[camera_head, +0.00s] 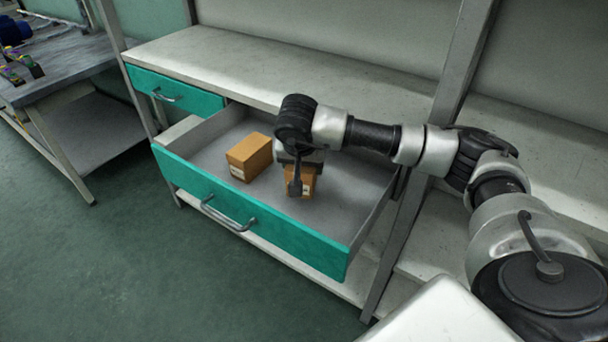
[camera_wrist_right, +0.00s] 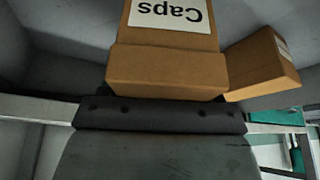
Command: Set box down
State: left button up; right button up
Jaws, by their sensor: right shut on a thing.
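My right gripper (camera_head: 296,180) reaches down into the open teal-fronted drawer (camera_head: 342,190) and is shut on a small brown cardboard box (camera_head: 308,181). In the right wrist view this box (camera_wrist_right: 165,72) fills the upper middle and carries a white label reading "Caps", upside down. The gripper hides part of the box in the head view. I cannot tell whether the box touches the drawer floor. A second brown box (camera_head: 249,157) lies in the drawer to the left, and it also shows in the right wrist view (camera_wrist_right: 262,66). My left gripper is not in view.
A closed teal drawer (camera_head: 174,94) is at the left under the grey worktop (camera_head: 250,62). A grey upright post (camera_head: 450,85) stands right of the open drawer. A workbench (camera_head: 62,65) is at the far left. The drawer floor right of the held box is clear.

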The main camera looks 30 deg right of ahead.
jog(key=shift+f, duration=1.95)
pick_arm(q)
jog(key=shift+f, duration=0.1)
pick_arm(e)
jog(key=shift+f, duration=0.15)
jog(key=o, duration=1)
jog(key=shift+o, duration=0.2)
jog(key=shift+r, duration=0.2)
jog(key=shift+s+a+r, duration=0.1)
jog(key=shift+r, duration=0.4)
jog(key=v, duration=0.9)
jog(key=shift+s+a+r, duration=0.15)
jog(key=shift+a+r, duration=0.05)
jog(key=shift+r, duration=0.15)
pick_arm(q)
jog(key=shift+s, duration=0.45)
pick_arm(e)
jog(key=shift+s+a+r, duration=0.15)
jog(key=shift+s+r, duration=0.05)
jog(key=shift+r, duration=0.3)
